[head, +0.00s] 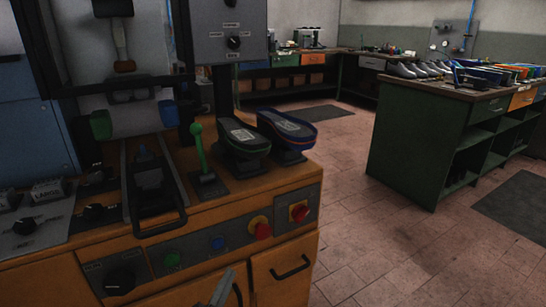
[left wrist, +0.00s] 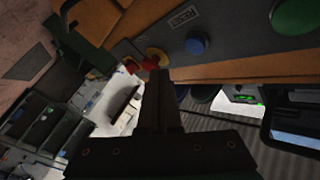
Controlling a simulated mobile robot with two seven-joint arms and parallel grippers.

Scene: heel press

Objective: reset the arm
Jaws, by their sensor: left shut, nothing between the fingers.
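The orange heel press (head: 200,225) fills the left of the head view. My left gripper (head: 222,290) shows at the bottom of the head view, in front of the press front, apart from the buttons. Its fingers (left wrist: 160,85) are shut and empty in the left wrist view. A black-handled tray (head: 155,190) sits left of the lever. My right gripper is out of view.
A green workbench (head: 400,150) with shoes stands at the right. The tiled floor between is clear.

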